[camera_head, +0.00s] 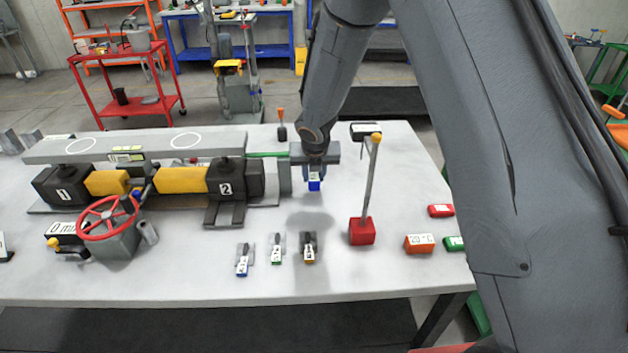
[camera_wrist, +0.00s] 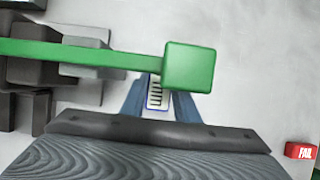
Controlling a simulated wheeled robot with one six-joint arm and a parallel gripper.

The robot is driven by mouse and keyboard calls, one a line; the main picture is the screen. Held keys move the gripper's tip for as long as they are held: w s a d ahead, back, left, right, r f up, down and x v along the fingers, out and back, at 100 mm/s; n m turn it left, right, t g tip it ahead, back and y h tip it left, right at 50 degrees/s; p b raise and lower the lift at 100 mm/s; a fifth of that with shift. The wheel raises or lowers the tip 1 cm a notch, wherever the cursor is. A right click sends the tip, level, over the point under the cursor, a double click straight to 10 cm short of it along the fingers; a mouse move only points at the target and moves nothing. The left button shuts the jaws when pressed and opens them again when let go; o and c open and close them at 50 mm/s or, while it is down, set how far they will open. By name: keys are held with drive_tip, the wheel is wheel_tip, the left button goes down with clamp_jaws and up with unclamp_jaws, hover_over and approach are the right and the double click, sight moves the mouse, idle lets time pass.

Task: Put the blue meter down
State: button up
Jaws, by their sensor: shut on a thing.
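The blue meter (camera_head: 314,185) is a small blue block with a pale face. My gripper (camera_head: 314,172) is shut on it and holds it above the white table (camera_head: 370,280), with a shadow below. In the wrist view, the meter's striped white face with a blue edge (camera_wrist: 154,98) shows between my blue-grey fingers. A green block on a green bar (camera_wrist: 188,66) partly covers my fingers and the meter in that view.
A grey beam on black and yellow jacks (camera_head: 180,182) stands to the left. A red block with a tall lever (camera_head: 362,230) stands to the right. Several small tagged pieces (camera_head: 276,250) lie in front. An orange block (camera_head: 420,243) and a red FAIL block (camera_wrist: 300,151) lie at right.

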sight(314, 184)
drive_tip(key=shift+f+b, duration=0.9)
drive_tip(key=shift+f, duration=0.85)
drive_tip(key=o, duration=1.2)
drive_tip(key=shift+f, duration=0.1)
